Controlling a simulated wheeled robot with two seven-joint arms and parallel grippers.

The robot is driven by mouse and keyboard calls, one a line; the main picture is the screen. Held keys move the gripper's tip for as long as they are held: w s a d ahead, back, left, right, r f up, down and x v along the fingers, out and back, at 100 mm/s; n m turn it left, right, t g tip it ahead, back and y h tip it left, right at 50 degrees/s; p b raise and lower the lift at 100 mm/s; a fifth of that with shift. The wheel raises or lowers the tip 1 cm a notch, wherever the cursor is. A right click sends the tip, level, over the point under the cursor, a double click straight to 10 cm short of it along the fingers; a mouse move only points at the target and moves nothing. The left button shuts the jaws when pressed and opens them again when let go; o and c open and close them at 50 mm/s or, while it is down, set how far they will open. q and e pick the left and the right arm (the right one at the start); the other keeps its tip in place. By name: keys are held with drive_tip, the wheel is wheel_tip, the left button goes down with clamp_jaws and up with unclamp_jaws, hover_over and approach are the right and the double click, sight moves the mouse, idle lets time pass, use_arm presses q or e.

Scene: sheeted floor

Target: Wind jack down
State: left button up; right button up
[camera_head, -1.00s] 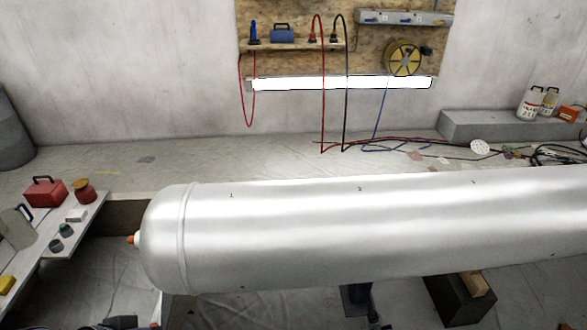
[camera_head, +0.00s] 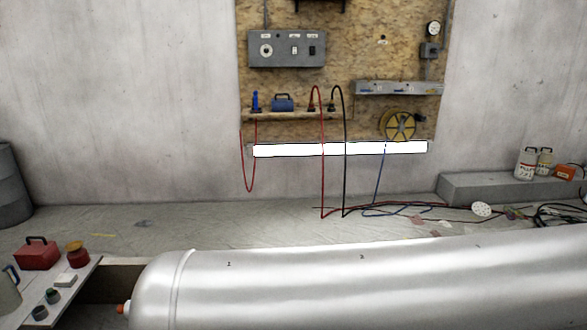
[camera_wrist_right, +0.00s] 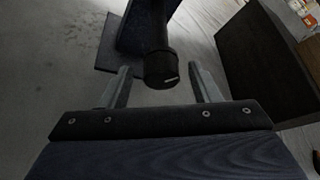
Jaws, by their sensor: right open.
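In the right wrist view, a dark blue stand, apparently the jack (camera_wrist_right: 135,32), stands on a flat plate on the sheeted floor. A black round shaft end or knob (camera_wrist_right: 160,70) with a small white mark points toward the camera. My right gripper (camera_wrist_right: 160,67) is open, with one finger to each side of the knob. A gap shows at each side, and I see no contact. The head view shows neither the jack nor either gripper. A large silver cylinder (camera_head: 330,285) fills its lower part.
A dark block (camera_wrist_right: 250,50) stands right of the jack in the wrist view. In the head view, a side table (camera_head: 60,285) with a red box (camera_head: 37,253) is at left. Hoses (camera_head: 400,209) lie below the wall board (camera_head: 350,65).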

drive_tip(key=m+y+b, duration=0.2)
drive_tip(key=m+b, duration=0.1)
drive_tip(key=b, duration=0.2)
drive_tip(key=m+y+b, duration=0.2)
drive_tip(key=b, duration=0.3)
drive_tip(key=d+m+y+b, duration=0.1)
drive_tip(key=m+y+b, duration=0.2)
drive_tip(key=b, duration=0.3)
drive_tip(key=shift+r+m, duration=0.1)
drive_tip(key=shift+m, duration=0.2)
drive_tip(key=c, duration=0.9)
drive_tip(key=n+h+p, duration=0.1)
drive_tip(key=n+p, duration=0.1)
drive_tip(key=p, duration=0.4)
drive_tip(key=n+h+p, duration=0.1)
drive_tip(key=p, duration=0.5)
drive_tip(key=shift+a+n+g+h+p, duration=0.3)
drive_tip(key=shift+n+g+h+p, duration=0.05)
drive_tip(key=shift+n+g+h, duration=0.05)
drive_tip(key=shift+c, duration=0.2)
drive_tip(key=o, duration=0.9)
drive_tip(key=shift+o, duration=0.2)
drive_tip(key=shift+d+r, duration=0.1)
